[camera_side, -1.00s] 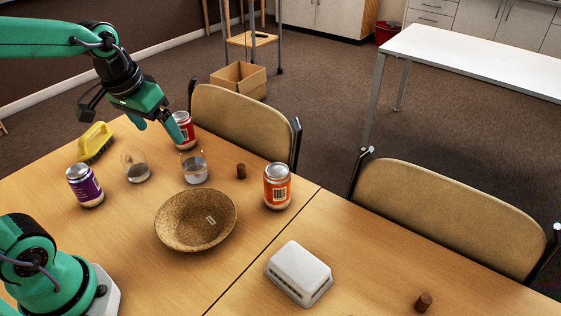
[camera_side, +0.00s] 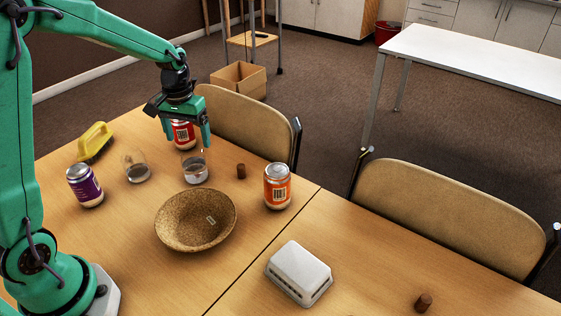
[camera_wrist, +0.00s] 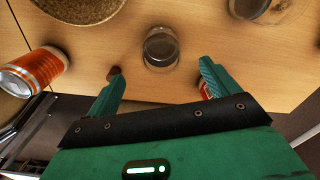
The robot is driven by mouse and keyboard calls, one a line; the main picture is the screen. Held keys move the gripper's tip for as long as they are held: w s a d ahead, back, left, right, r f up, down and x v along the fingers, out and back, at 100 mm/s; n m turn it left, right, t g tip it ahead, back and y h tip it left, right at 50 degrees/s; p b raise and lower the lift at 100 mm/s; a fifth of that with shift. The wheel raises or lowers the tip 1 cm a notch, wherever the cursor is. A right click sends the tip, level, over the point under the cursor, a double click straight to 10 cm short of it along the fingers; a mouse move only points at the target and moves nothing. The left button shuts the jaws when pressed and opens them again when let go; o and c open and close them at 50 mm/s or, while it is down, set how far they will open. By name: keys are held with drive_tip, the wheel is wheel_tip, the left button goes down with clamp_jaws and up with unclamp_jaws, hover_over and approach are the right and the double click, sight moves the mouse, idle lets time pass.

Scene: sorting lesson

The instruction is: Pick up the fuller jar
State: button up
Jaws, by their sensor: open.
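Two clear glass jars stand upright on the wooden table, each with some contents low inside. In the side view the left jar (camera_side: 137,171) stands beside the purple can, and the right jar (camera_side: 195,172) stands behind the woven bowl. I cannot tell surely which is fuller. My gripper (camera_side: 188,138) is open and empty, pointing down just above the right jar and partly covering its top. In the wrist view that jar (camera_wrist: 160,48) lies ahead, between the lines of the open fingers (camera_wrist: 162,74). The other jar (camera_wrist: 250,7) is cut off at the top right.
A red can (camera_side: 183,134) stands close behind my gripper, partly hidden. Chairs line the far edge.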

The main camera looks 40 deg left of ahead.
sight(192, 156)
drive_tip(key=shift+w+f, duration=0.1)
drive_tip(key=shift+f, duration=1.4)
drive_tip(key=shift+a+f, duration=0.1)
drive_tip(key=shift+f, duration=2.5)
drive_tip(key=c, duration=1.3)
drive_tip(key=shift+o, duration=0.2)
drive_tip(key=shift+r, duration=0.35)
